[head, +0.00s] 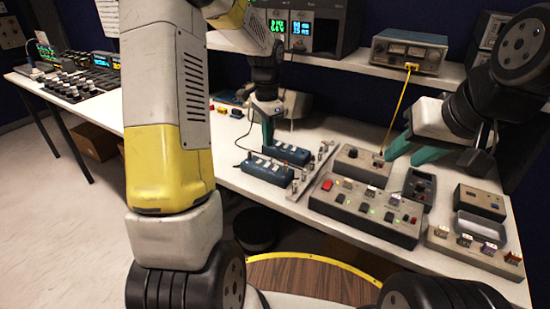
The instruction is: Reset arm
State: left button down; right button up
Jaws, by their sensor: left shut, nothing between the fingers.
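My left arm rises large through the left-middle of the head view and bends over at the top. My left gripper (267,128) points down over the table, with its teal fingers together and nothing seen between them. It is just above and behind two blue power strips (264,169). My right gripper (412,158) comes in from the right with its two teal fingers apart. It is above the table, near a small grey switch box (350,171) and a dark handheld meter (419,184). I see nothing between its fingers.
The white table (236,181) holds a grey control box (365,208) with buttons, a grey tray (478,226) and a row of small connectors (475,243). A shelf behind carries instruments (409,50), with a yellow cable hanging down. Another table with a mixer-like panel (85,80) stands left.

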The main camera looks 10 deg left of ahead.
pick_arm(q)
jog(key=shift+r, duration=0.1)
jog(key=s+r+n+t, duration=0.3)
jog(key=s+r+n, duration=0.2)
jog(key=s+r, duration=0.7)
jog(key=s+d+r+n+t+h, duration=0.1)
jog(key=s+n, duration=0.1)
jog(key=s, duration=0.4)
jog(key=s+d+r+n+t+h, duration=0.1)
jog(key=s+n+t, duration=0.1)
jog(key=s, duration=0.4)
jog(key=shift+s+r, duration=0.15)
jog(key=shift+r, duration=0.25)
jog(key=shift+d, duration=0.1)
pick_arm(e)
jog(key=shift+c, duration=0.5)
